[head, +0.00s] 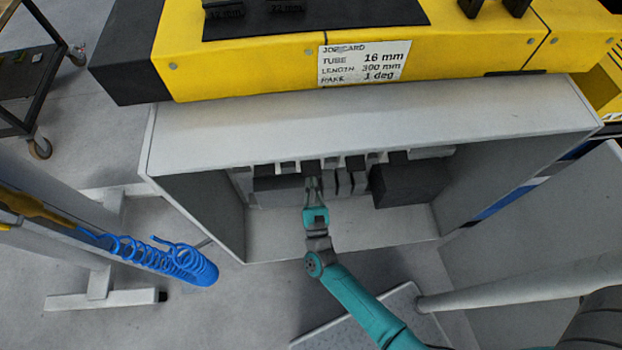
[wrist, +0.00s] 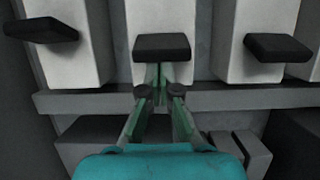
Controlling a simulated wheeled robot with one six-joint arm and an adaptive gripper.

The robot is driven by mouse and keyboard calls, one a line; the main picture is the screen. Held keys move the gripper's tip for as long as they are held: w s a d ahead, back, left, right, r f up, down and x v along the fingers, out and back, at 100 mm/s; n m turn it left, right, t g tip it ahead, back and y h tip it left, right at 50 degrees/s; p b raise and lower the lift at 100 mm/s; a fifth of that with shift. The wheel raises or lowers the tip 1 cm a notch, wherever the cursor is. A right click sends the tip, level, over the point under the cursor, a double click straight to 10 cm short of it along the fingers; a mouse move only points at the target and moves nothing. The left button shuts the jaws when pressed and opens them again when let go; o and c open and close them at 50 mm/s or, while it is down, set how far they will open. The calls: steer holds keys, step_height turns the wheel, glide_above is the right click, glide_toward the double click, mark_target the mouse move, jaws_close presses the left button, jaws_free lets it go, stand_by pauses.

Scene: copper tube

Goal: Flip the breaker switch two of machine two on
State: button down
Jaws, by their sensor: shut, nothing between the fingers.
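In the wrist view a row of white breakers carries black switch levers: a left lever (wrist: 40,30), a middle lever (wrist: 162,47) and a right lever (wrist: 278,47). No label shows which is switch two, nor the machine number. My gripper (wrist: 160,72) is shut and empty, its fingertips right at the lower edge of the middle lever. I cannot tell whether they touch it. In the head view my gripper (head: 313,183) reaches into the open grey cabinet (head: 370,128), up to the breaker row under its top. The top hides much of the row.
Dark boxes stand in the cabinet left (head: 277,188) and right (head: 408,184) of my gripper. The cabinet side walls bound the space. A yellow machine (head: 240,50) with a job card (head: 363,63) sits above. A coiled blue hose (head: 165,260) hangs at left.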

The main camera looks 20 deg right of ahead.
steer(key=r, duration=0.1)
steer(key=s+r+g, duration=0.1)
steer(key=r, duration=0.1)
steer(key=shift+s+a, duration=0.1)
steer(key=shift+a, duration=0.1)
stand_by(0.3)
steer(key=v, duration=1.2)
steer(key=shift+d, duration=0.1)
stand_by(0.6)
